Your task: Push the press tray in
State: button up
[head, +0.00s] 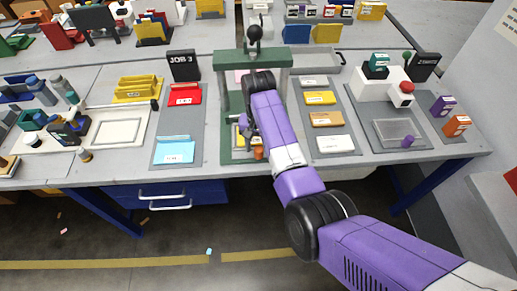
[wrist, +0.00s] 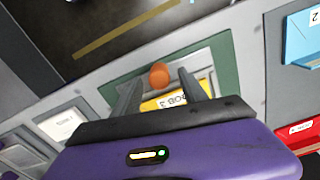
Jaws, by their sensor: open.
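The green press (head: 228,60) stands at the middle of the bench, with a black ball on its top lever. My arm reaches across its front and hides much of it. The press tray (wrist: 198,62) is a grey plate on the green base, with an orange knob (wrist: 159,75) at its front edge; the knob also shows in the head view (head: 258,153). A yellow block labelled JOB 3 (wrist: 165,102) lies on the tray. My gripper (wrist: 161,80) is open over the tray, its fingertips on either side of the knob in the picture. Contact cannot be told.
Left of the press lie a red folder (head: 184,95) and a blue folder (head: 174,149). To the right is a grey board (head: 330,90) with several labelled blocks. A white machine with a red button (head: 407,88) stands further right. Open floor lies before the bench.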

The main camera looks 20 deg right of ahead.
jog(key=shift+f, duration=1.2)
grip_shut()
dwell(0.6)
